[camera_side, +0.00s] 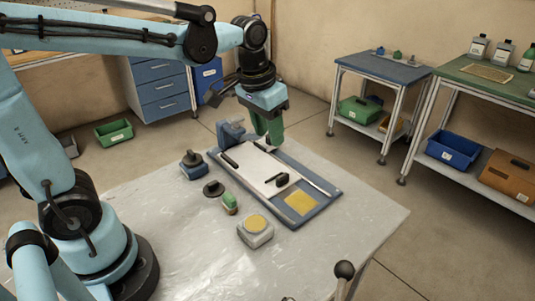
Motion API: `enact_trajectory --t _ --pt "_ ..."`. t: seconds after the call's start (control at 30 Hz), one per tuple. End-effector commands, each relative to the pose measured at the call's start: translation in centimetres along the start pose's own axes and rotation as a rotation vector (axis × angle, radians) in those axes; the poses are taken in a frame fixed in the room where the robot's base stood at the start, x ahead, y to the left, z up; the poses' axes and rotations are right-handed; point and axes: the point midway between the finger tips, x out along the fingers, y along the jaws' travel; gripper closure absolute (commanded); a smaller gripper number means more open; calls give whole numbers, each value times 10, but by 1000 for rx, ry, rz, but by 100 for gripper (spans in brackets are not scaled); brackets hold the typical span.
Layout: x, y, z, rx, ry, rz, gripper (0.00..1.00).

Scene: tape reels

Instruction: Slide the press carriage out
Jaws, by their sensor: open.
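The press (294,219) is a long blue-framed base lying on the plastic-covered table. A flat white carriage plate (257,168) sits on its rails, with a dark bar near its far left end and a dark knob (282,180) near its front end. A yellow square (302,203) shows on the bare front part of the base. A blue block (231,133) stands at the far end. My gripper (272,143), with green fingers, is open over the far end of the press. I cannot tell whether it touches anything there.
A dark-topped blue block (193,164), a dark disc (213,188), a small green-and-white item (229,203) and a grey box with a yellow top (255,230) stand left of the press. The table (170,240) is clear at the front left. A black ball knob (344,269) rises at the front edge.

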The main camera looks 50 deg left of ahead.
Motion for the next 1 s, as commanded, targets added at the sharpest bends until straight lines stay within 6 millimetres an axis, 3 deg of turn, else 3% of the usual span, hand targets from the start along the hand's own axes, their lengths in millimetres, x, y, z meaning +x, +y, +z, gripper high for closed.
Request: enact_trajectory --t 0.2,0.4,0.67,1.0 --pt "14 5 -28 -1 -145 -4 57" --pt "22 7 -36 -2 -204 -7 57" --pt "41 7 -32 -2 -210 -7 57" --pt "95 6 -21 -2 -208 -7 57"
